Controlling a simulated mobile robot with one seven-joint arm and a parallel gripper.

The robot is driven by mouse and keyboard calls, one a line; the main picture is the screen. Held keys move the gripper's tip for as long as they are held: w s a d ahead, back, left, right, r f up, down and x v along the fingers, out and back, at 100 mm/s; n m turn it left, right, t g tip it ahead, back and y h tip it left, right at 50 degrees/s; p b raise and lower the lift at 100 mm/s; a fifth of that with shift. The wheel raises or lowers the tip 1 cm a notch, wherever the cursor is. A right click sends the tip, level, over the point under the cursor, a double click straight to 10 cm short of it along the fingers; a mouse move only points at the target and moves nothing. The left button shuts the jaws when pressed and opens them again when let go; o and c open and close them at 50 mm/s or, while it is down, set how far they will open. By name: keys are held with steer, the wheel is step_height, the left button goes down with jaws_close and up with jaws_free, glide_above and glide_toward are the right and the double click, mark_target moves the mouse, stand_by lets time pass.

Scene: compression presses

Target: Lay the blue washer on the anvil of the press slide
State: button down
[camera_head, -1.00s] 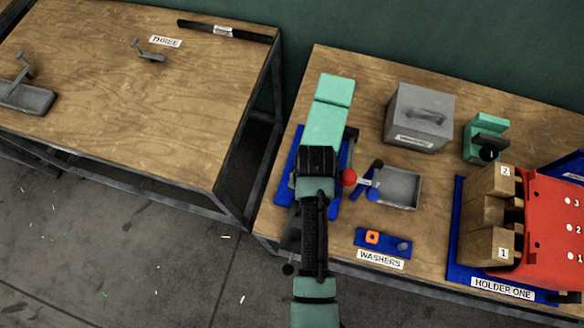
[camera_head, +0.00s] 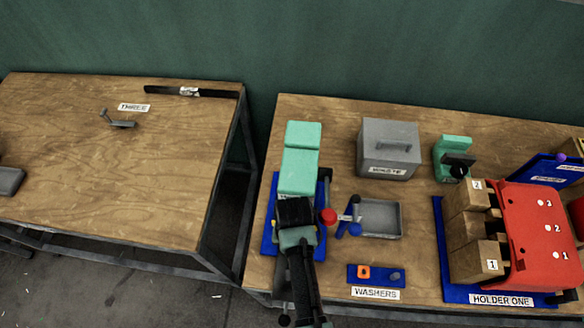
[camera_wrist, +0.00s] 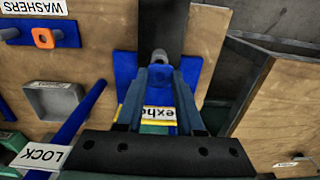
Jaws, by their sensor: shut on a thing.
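The press, a green body (camera_head: 299,170), stands on a blue base plate (camera_head: 268,235). In the wrist view the blue base plate (camera_wrist: 125,68) lies beyond my gripper (camera_wrist: 168,75). In the head view my arm covers the front of the press and hides the fingertips.
A red-knobbed lever (camera_head: 328,216) and a blue lever (camera_head: 350,228) stand right of the press. Nearby are a grey tray (camera_head: 380,219), the washers holder (camera_head: 380,283) with an orange washer (camera_head: 364,272), a grey box (camera_head: 388,150) and a red holder (camera_head: 530,225).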

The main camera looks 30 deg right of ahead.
steer(key=shift+f+b, duration=1.2)
steer(key=shift+f, duration=0.85)
steer(key=shift+f+p, duration=0.15)
steer(key=shift+p, duration=0.3)
stand_by(0.7)
steer(key=shift+c, duration=2.2)
jaws_free()
step_height(320, 180, up, 13)
steer(key=b, duration=0.1)
steer(key=shift+b, duration=0.35)
steer(key=shift+d, duration=0.1)
